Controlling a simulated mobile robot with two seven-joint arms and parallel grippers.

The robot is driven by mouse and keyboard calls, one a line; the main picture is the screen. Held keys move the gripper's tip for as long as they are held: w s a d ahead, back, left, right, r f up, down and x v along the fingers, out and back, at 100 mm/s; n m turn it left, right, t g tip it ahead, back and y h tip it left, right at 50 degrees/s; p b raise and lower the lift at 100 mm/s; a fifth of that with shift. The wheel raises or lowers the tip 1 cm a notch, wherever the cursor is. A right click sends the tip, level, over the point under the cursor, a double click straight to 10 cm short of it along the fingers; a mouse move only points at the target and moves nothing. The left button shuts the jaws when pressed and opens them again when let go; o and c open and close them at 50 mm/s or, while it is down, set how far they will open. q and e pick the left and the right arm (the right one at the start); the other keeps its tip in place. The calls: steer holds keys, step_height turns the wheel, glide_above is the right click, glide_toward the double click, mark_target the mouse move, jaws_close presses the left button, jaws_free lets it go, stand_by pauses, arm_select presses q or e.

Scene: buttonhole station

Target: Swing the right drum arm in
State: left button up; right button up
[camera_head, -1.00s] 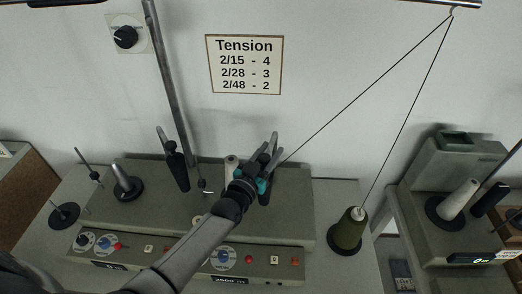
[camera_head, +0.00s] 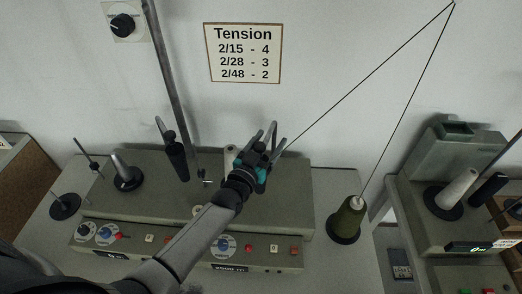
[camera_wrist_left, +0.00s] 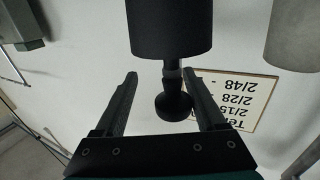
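The winder (camera_head: 140,215) is a grey machine with dials and buttons along its front. My left gripper (camera_head: 275,130) is over its right half, in front of the wall, and hides most of what is behind it. In the left wrist view, a black cylinder with a thin stem and round knob (camera_wrist_left: 173,104), which looks like the right drum arm, shows between the fingers. The fingers (camera_wrist_left: 163,95) are open, one on each side of the knob, with gaps visible. A similar black drum arm (camera_head: 177,160) stands tilted on the winder's left half.
A green yarn cone (camera_head: 346,220) stands right of the winder, its thread running up and down towards my gripper. A pale cone (camera_head: 231,157) stands just left of my gripper. A metal pole (camera_head: 172,75) rises behind. Another machine (camera_head: 430,190) is at right.

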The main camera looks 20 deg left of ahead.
arm_select(q)
steer(key=s+a, duration=0.1)
steer(key=s, duration=1.4)
steer(key=shift+a, duration=0.1)
